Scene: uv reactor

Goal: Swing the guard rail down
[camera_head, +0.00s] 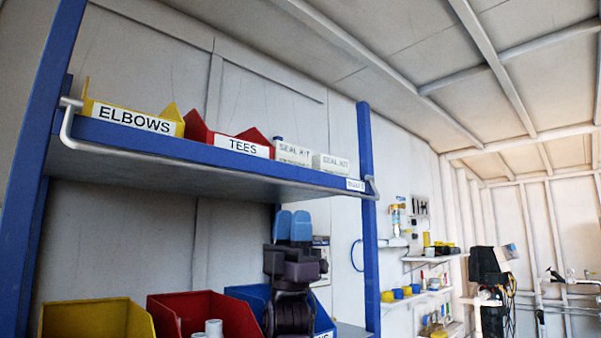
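The guard rail (66,130) is a thin light-grey bar across the front of the upper blue shelf (200,136). Its left end bends down from the shelf's end, and its long bar runs along the lower front edge. Its right bend (375,188) shows by the right post. The rail sits low, clear of the bin fronts. My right gripper (293,212) is below the shelf, towards its right end, with blue fingers pointing up. The fingers are side by side with nothing visible between them, apart from the rail. My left gripper is out of view.
On the upper shelf stand a yellow ELBOWS bin (133,119), a red TEES bin (242,147) and white SEAL KIT boxes (331,163). Below are yellow (95,320), red (185,310) and blue (322,318) bins, close to my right wrist. Blue posts (369,230) flank the shelf.

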